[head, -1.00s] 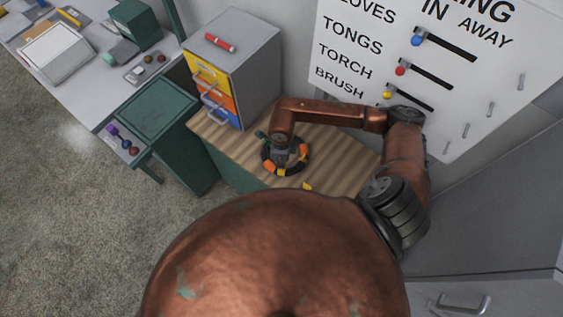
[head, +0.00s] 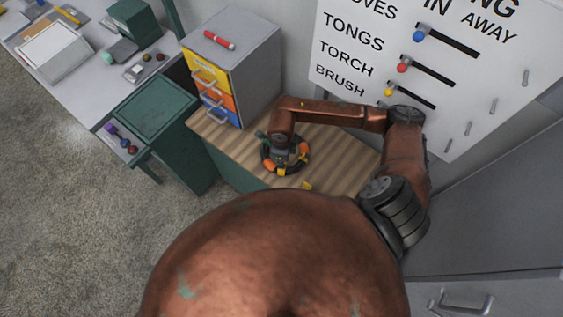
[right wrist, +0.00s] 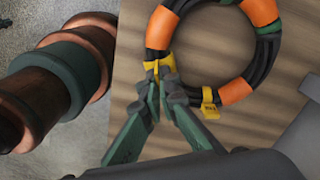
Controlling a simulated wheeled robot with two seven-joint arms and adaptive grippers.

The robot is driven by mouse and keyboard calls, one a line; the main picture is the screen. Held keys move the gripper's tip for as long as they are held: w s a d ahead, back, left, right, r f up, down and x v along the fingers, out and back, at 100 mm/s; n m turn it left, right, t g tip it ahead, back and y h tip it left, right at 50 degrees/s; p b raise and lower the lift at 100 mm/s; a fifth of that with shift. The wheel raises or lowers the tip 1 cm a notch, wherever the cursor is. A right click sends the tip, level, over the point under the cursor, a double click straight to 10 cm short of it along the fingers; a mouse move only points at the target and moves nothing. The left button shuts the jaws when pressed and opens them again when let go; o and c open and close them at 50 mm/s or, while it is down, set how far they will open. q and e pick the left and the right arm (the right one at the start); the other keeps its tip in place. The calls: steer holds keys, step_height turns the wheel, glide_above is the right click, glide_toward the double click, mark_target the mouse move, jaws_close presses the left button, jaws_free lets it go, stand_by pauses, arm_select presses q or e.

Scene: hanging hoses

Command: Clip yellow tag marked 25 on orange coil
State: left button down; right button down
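The coil is a black hose ring with orange bands (right wrist: 238,90), lying on the wooden bench top; it also shows in the head view (head: 303,151). My right gripper (right wrist: 163,80) points down at the coil's edge, its fingertips closed together on a yellow tag (right wrist: 159,66) that touches the hose. Whether this tag sits around the hose I cannot tell, and its number is hidden. A second yellow tag (right wrist: 209,104) with dark, unreadable marks is on the coil to the right. My right gripper also shows in the head view (head: 282,162). My left gripper is not in view.
A yellow piece (head: 307,185) lies on the bench (head: 340,155) beside the coil. A grey drawer cabinet (head: 255,75) stands at the bench's left end. A white board (head: 350,50) with hooks and colored knobs rises behind. A green bin (head: 155,107) stands left.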

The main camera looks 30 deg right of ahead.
steer(key=shift+f+b, duration=0.3)
steer(key=shift+f, duration=0.1)
stand_by(0.3)
steer(key=c, duration=2.1)
jaws_free()
steer(key=shift+r, duration=0.15)
